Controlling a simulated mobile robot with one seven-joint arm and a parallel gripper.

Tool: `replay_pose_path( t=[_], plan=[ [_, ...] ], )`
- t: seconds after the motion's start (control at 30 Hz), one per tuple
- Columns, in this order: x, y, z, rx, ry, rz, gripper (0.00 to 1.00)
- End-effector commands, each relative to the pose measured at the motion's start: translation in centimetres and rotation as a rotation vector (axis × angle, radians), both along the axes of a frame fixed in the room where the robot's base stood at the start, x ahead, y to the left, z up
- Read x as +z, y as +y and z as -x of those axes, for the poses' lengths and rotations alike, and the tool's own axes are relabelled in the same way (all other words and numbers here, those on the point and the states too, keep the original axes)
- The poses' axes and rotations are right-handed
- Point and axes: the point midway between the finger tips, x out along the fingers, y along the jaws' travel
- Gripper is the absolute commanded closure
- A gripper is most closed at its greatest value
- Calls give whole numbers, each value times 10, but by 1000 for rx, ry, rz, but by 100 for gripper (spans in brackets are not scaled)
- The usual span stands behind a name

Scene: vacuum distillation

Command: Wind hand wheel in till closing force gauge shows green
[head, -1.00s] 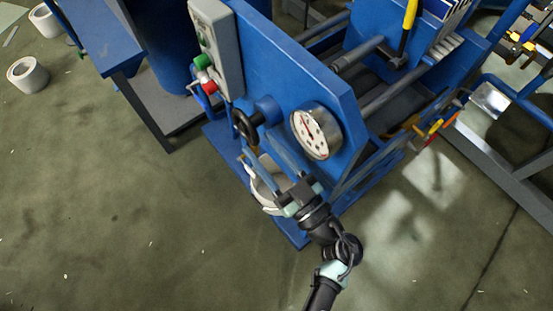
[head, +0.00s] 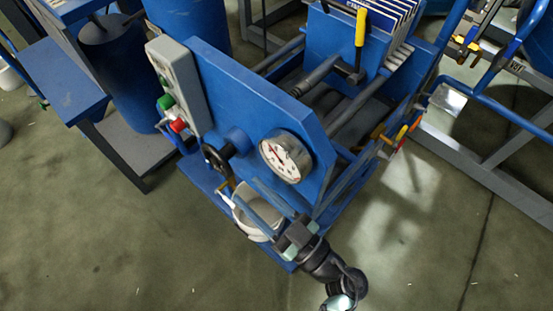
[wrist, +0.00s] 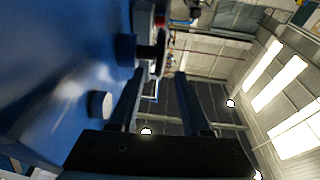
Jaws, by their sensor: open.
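The hand wheel (head: 213,158) is a small dark wheel on a blue hub on the blue machine's front plate. The closing force gauge (head: 280,160) is a round, white-faced dial right of it. Its needle points to the upper left, but I cannot tell whether it is in a green zone. My gripper (head: 247,191) is open and empty, below and right of the wheel, apart from it. In the wrist view, the wheel (wrist: 150,52) shows edge-on beyond the open fingers of my gripper (wrist: 155,80). The gauge (wrist: 100,104) shows from its side, left of the fingers.
A grey control box (head: 178,85) with green and red buttons stands left of the wheel. A white bucket (head: 250,222) is under my fingers. A blue side table (head: 70,85) is at the left. The floor in front is clear.

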Motion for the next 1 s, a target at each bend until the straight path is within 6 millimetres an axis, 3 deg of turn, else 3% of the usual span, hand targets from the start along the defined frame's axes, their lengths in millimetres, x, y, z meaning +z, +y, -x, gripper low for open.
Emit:
replay_pose_path(
  t=[0.27, 0.6, 0.8, 1.0],
  plan=[
    [1, 4, 2, 2, 2, -7, 52],
    [1, 27, 40, -3, 60, -63, 52],
    [-1, 18, 53, -17, 113, -28, 52],
    [4, 2, 45, -15, 148, 57, 52]
  ],
)
